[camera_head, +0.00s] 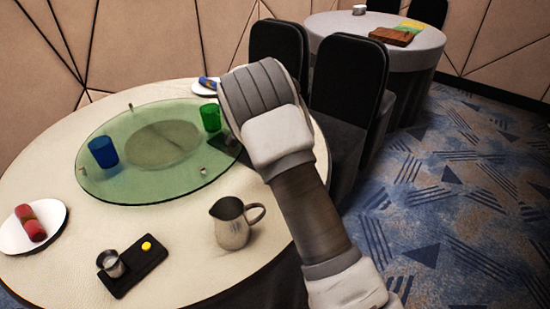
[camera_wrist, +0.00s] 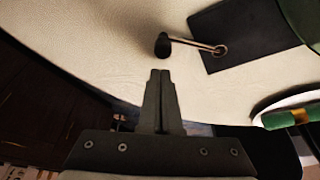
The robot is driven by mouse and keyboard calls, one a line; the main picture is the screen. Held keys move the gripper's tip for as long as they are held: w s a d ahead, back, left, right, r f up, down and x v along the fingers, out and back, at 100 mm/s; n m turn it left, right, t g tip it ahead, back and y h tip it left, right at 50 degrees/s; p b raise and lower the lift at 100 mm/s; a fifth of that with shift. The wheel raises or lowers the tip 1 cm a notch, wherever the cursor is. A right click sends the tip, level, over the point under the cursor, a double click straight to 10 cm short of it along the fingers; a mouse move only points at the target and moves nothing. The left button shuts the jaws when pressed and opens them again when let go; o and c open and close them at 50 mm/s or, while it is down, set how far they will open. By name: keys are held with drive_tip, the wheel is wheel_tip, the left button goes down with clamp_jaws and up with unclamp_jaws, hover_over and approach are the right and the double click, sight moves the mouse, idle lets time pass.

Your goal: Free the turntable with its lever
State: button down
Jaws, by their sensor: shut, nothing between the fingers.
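The round green glass turntable (camera_head: 110,185) lies on the white-topped table (camera_head: 60,180). In the wrist view, a lever with a black knob (camera_wrist: 162,46) and a thin metal rod (camera_wrist: 195,45) runs right to a ring on a dark flat plate (camera_wrist: 255,35). My gripper (camera_wrist: 160,75) is shut and empty. Its tips appear just below the knob in the picture; I see a small gap, but cannot tell the height. In the head view my arm reaches over the table's right side and hides the gripper and the lever.
A blue cup (camera_head: 102,152) and a green cup (camera_head: 210,117) stand on the turntable. A metal pitcher (camera_head: 232,225), a black tray (camera_head: 128,282) and a plate with a red roll (camera_head: 14,240) are nearer. Another plate (camera_wrist: 262,110) holds a green roll. Black chairs (camera_head: 345,85) stand beyond.

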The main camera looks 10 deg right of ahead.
drive_tip(key=shift+w, duration=0.15)
drive_tip(key=shift+w+d, duration=0.3)
drive_tip(key=shift+w, duration=0.3)
drive_tip(key=shift+d, duration=0.1)
drive_tip(key=shift+d, duration=0.3)
drive_tip(key=d, duration=0.3)
drive_tip(key=p+v, duration=0.2)
drive_tip(key=v, duration=0.8)
drive_tip(key=shift+w, duration=0.25)
drive_tip(key=shift+d+r, duration=0.1)
drive_tip(key=shift+r, duration=0.05)
